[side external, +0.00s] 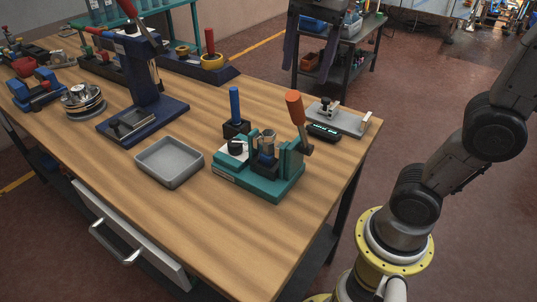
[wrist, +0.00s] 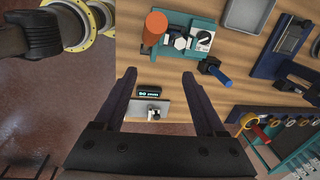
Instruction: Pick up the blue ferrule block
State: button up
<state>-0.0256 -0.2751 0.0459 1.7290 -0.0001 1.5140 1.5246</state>
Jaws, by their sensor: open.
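A teal fixture (side external: 285,190) stands near the right end of the wooden bench, with an orange-handled lever and a small dark blue block (side external: 265,165) holding a clear or metal cylinder. Behind it a bright blue handle (side external: 235,103) stands upright in a dark block (side external: 236,129). I cannot tell for sure which of these is the ferrule block. In the wrist view the teal fixture (wrist: 203,24) and blue handle (wrist: 222,77) lie beyond my fingertips. My gripper (wrist: 159,75) is open and empty, pointing down above the bench edge, apart from both. It is outside the side view.
A small black display (side external: 323,132) and a grey metal plate fixture (side external: 350,121) sit at the bench's right corner, below my fingers. A grey tray (side external: 143,169) lies left of the teal fixture, and a navy press (side external: 145,85) stands behind it. The front bench top is clear.

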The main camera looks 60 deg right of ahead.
jog(key=w+f+g, duration=0.1)
jog(key=w, duration=0.6)
send_over(268, 133)
jog(key=shift+m, duration=0.4)
jog(key=f, duration=0.9)
jog(key=shift+s+d+f, duration=0.1)
jog(key=shift+d, duration=0.15)
jog(key=shift+a+f, duration=0.15)
jog(key=shift+f, duration=2.45)
grip_shut()
